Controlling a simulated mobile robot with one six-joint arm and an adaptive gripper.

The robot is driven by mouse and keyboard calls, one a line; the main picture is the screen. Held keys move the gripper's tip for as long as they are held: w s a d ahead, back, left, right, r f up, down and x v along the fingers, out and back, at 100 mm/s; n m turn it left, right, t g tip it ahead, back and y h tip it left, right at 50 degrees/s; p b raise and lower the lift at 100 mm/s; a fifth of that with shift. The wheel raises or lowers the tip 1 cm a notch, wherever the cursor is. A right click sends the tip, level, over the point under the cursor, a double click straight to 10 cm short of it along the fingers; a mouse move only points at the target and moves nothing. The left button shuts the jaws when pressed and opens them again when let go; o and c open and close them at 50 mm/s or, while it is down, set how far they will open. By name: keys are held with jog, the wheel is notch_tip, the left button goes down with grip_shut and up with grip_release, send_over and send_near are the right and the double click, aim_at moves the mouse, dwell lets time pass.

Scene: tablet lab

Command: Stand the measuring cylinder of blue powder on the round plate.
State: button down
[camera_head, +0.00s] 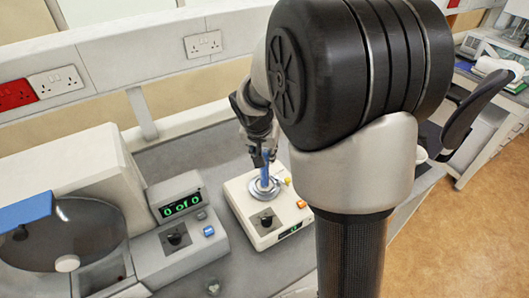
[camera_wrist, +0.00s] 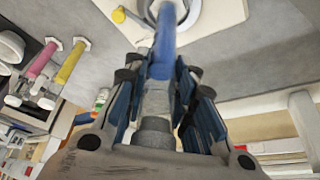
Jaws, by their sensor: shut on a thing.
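The measuring cylinder of blue powder (camera_head: 265,170) is upright, with its lower end over the round plate (camera_head: 265,195) on a cream balance-like device (camera_head: 240,208). My gripper (camera_head: 259,156) is shut on its upper part. In the wrist view the blue powder column of the cylinder (camera_wrist: 165,45) runs from between the fingers of my gripper (camera_wrist: 165,95) towards the round plate (camera_wrist: 197,14) at the top. I cannot tell whether the cylinder's base touches the plate. My arm hides part of the bench behind.
In the wrist view, a pink cylinder (camera_wrist: 42,60) and a yellow cylinder (camera_wrist: 72,64) are at left. Bare grey bench shows around the device.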

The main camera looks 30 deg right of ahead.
jog(key=c, duration=1.2)
grip_release()
jog(key=shift+c, duration=0.2)
jog(key=v, duration=1.2)
